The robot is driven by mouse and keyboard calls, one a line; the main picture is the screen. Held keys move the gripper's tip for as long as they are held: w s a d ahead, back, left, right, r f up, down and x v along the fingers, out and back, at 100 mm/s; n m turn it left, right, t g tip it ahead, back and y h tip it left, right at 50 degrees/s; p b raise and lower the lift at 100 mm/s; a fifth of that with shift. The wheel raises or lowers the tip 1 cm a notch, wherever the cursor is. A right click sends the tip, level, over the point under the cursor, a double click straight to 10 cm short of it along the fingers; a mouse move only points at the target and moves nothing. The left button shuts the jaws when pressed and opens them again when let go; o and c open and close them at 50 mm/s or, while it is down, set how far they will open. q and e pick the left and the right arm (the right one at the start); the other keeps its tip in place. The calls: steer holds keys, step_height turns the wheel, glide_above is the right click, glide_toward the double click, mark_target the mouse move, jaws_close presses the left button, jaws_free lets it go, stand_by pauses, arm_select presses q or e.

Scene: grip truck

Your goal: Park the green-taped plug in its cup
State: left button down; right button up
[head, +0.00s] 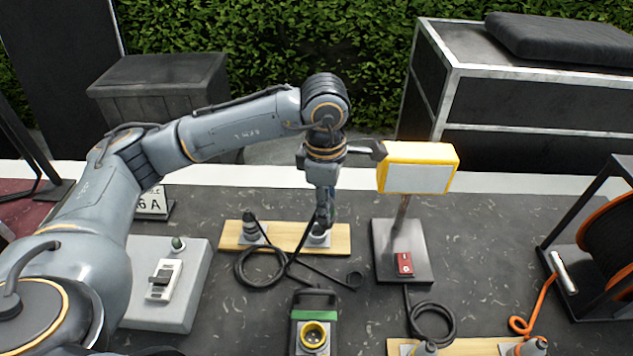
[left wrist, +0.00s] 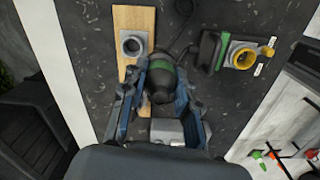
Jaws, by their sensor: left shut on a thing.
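My left gripper (head: 323,213) points down above the right end of a wooden board. In the left wrist view its blue fingers (left wrist: 160,92) are shut on a dark plug (left wrist: 160,80) with a green band. Beside the plug in that view is a grey cup (left wrist: 131,43) on the board (left wrist: 135,17); its round opening shows and looks empty. In the head view this cup (head: 318,238) is just below the fingers, which hide most of the plug. The plug appears above the cup, not in it. My right gripper is not in view.
Another dark plug (head: 250,230) stands on the board's left end, with looped black cable in front. A green-striped box (head: 314,304) with a yellow socket is nearer. A yellow lamp (head: 418,168) on a dark base stands right. A grey switch box (head: 168,280) is left.

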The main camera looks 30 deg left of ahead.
arm_select(q)
steer(key=n, duration=0.1)
steer(key=w+n, duration=0.1)
steer(key=n, duration=0.1)
steer(key=shift+a, duration=0.1)
steer(key=n, duration=0.3)
steer(key=shift+w+p, duration=0.3)
steer(key=shift+p, duration=0.1)
steer(key=w+a+f+n, duration=0.1)
steer(key=a+f+n, duration=0.1)
steer(key=n, duration=0.9)
steer(key=w+a+f+n, duration=0.2)
steer(key=f+n, duration=0.3)
steer(key=n, duration=0.7)
steer(key=shift+w+f+n, duration=0.15)
steer(key=shift+f+n, duration=0.1)
steer(key=shift+n, duration=0.05)
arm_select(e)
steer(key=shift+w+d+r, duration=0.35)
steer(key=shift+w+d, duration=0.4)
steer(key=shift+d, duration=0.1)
arm_select(q)
steer(key=shift+a, duration=0.1)
steer(key=shift+f+b, duration=0.45)
steer(key=shift+b, duration=0.15)
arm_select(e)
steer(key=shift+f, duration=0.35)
